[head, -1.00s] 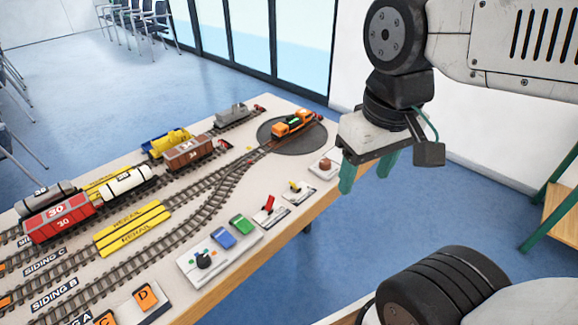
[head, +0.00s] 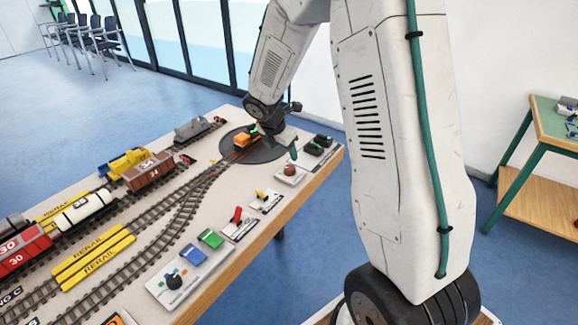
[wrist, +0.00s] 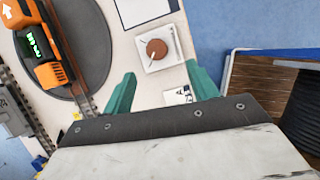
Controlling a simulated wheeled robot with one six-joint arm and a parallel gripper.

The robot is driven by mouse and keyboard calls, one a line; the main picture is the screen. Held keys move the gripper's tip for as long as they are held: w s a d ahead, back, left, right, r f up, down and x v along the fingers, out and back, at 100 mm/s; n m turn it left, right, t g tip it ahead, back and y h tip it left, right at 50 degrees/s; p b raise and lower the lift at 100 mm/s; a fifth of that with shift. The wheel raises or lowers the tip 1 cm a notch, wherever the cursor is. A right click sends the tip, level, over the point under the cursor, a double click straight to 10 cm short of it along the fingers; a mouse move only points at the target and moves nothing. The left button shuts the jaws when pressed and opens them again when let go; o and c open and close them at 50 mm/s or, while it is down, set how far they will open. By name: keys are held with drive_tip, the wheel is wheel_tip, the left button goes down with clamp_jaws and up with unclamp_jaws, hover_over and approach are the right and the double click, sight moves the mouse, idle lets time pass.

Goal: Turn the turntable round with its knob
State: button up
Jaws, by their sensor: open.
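The turntable is a dark round disc (head: 276,152) at the far end of the table, with an orange and black locomotive (head: 243,140) on it. In the wrist view the disc (wrist: 97,50) and locomotive (wrist: 42,45) are at upper left. The knob, round and brown (head: 289,169), sits on a white square base near the table's edge. In the wrist view the knob (wrist: 157,48) lies just beyond and between my fingertips. My gripper (wrist: 160,78) is open and empty, pointing toward the knob without touching it. In the head view my gripper (head: 292,153) is partly hidden by my arm.
Along the front edge are a red lever (head: 237,214), a yellow lever (head: 262,195), green (head: 211,239) and blue (head: 193,254) buttons, and a black dial (head: 174,281). Wagons stand on tracks at left. Dark items (head: 318,144) lie beside the knob.

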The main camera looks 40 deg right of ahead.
sight(289, 167)
drive_tip(key=shift+n, duration=0.6)
drive_tip(key=x, duration=1)
drive_tip(key=shift+w+a, duration=0.2)
drive_tip(key=shift+w, duration=0.1)
drive_tip(key=c, duration=1)
